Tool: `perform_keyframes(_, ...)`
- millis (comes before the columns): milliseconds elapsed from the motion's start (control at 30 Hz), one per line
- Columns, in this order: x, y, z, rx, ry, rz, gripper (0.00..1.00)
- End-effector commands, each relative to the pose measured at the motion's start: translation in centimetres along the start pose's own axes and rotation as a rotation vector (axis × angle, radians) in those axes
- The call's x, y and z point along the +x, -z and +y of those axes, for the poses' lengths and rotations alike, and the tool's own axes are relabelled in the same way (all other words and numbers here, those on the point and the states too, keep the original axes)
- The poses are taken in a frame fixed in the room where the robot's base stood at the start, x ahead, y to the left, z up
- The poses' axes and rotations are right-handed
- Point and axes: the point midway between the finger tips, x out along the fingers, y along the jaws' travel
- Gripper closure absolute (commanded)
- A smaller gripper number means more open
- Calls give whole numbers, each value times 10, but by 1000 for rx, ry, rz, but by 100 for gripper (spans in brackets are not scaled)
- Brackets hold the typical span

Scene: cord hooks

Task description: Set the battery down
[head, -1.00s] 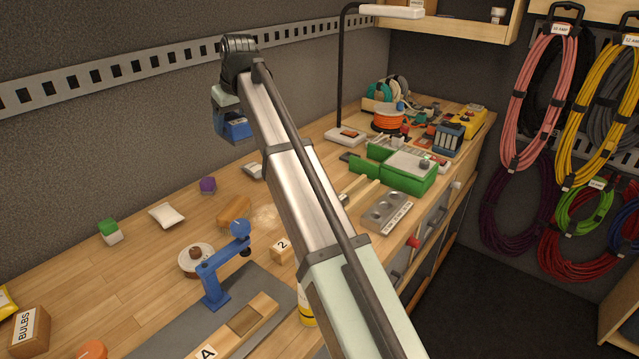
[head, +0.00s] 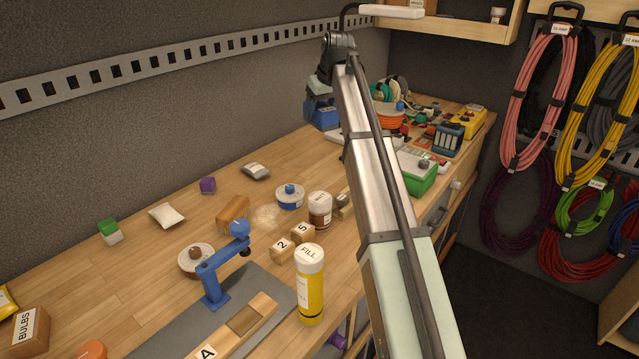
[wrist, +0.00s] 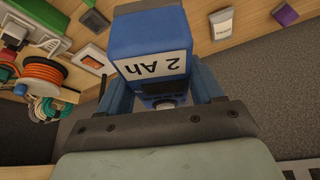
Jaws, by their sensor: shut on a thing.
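The battery (wrist: 150,62) is a blue block with a white "2 Ah" label, upside down in the wrist view. My gripper (wrist: 163,90) is shut on it, with a blue finger on each side. In the head view my gripper and the blue battery (head: 324,117) are at the back of the bench, just left of my arm. The battery appears held above the wooden bench (head: 140,265). The head view does not clearly show its underside.
The lamp base with a red switch (wrist: 92,57) and an orange cord spool (wrist: 45,76) are close by. A grey pouch-like item (head: 255,171) and a purple cube (head: 208,185) lie to the left. Bare bench shows between them. My arm hides part of the bench's right side.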

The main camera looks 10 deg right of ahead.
Motion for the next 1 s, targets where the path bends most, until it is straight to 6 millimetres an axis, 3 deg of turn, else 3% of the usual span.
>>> perform_keyframes(400, 74, -34, -4, -1, 3, -1, 100)
perform_keyframes(767, 104, -47, -5, -2, 3, -1, 100)
perform_keyframes(1000, 138, -63, -5, -2, 3, -2, 100)
